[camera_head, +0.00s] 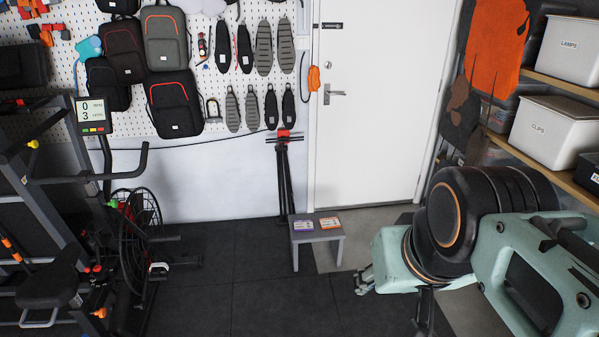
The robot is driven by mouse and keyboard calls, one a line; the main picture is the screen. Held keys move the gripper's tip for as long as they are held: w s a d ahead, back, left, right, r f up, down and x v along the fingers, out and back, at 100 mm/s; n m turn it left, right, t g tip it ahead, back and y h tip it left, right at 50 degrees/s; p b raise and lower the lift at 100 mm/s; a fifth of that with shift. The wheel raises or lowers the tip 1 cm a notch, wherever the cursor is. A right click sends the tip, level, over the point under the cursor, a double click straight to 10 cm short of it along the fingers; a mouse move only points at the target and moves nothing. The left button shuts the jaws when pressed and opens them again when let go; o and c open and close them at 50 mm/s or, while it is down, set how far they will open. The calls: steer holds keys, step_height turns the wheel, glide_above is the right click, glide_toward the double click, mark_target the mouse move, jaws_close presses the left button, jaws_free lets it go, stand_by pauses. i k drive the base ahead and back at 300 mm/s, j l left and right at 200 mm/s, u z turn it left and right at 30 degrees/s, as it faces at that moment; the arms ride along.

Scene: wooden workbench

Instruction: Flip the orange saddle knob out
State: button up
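The exercise bike stands at the left, with its black saddle (48,284) at the lower left. A small orange part (100,312) shows just below and right of the saddle; it looks like the saddle knob, but it is too small to tell how it is turned. My mint-green and black arm reaches in from the right. What shows of my gripper (362,281) is a small metallic end at the arm's left tip, above the dark floor. It is far right of the bike and touches nothing I can see. Its finger opening is unclear.
A small grey stool (318,236) with two cards stands before the white door (368,110). Black poles (284,180) lean on the wall beside it. A black spoked wheel (135,235) is part of the left-hand equipment. The dark floor (260,295) between bike and arm is clear.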

mark_target(102, 312)
steer(key=u, duration=1.55)
